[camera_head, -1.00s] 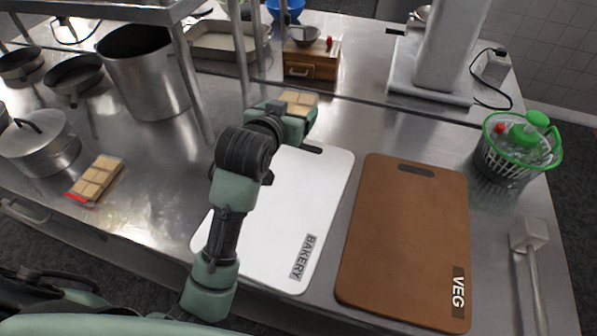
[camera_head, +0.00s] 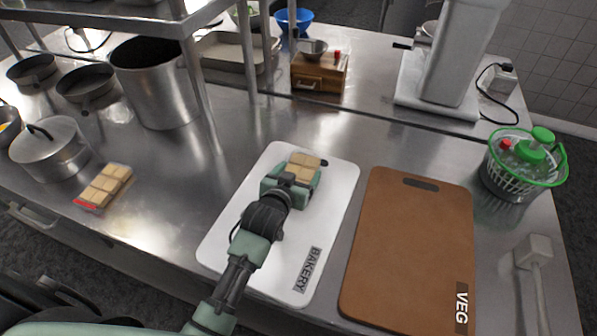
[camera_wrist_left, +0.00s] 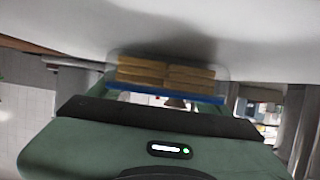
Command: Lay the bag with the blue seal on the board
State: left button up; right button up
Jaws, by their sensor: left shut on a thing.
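The bag with the blue seal (camera_wrist_left: 165,94) holds tan blocks in clear wrap. In the head view the bag (camera_head: 306,163) is over the far part of the white board marked BAKERY (camera_head: 250,222). My left gripper (camera_head: 291,183) is shut on the bag's near end and hides the seal there. In the left wrist view the bag is close to the white board surface, with a shadow beside it; I cannot tell whether they touch. A brown board marked VEG (camera_head: 405,245) lies to the right, bare. My right gripper is not in view.
A similar bag with a red seal (camera_head: 104,186) lies on the steel counter at left. Pots and pans, including a tall pot (camera_head: 155,90), stand behind it. A wooden box (camera_head: 319,76) is at the back. A green salad spinner (camera_head: 522,165) and a mallet (camera_head: 535,252) are at right.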

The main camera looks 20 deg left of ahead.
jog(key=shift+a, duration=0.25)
pick_arm(q)
jog(key=o, duration=1.5)
jog(key=shift+f, duration=0.1)
jog(key=shift+c, duration=0.2)
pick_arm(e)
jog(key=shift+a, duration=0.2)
pick_arm(q)
jog(key=shift+s+r, duration=0.1)
jog(key=shift+r, duration=0.1)
jog(key=b+v, duration=0.1)
jog(key=v, duration=1.1)
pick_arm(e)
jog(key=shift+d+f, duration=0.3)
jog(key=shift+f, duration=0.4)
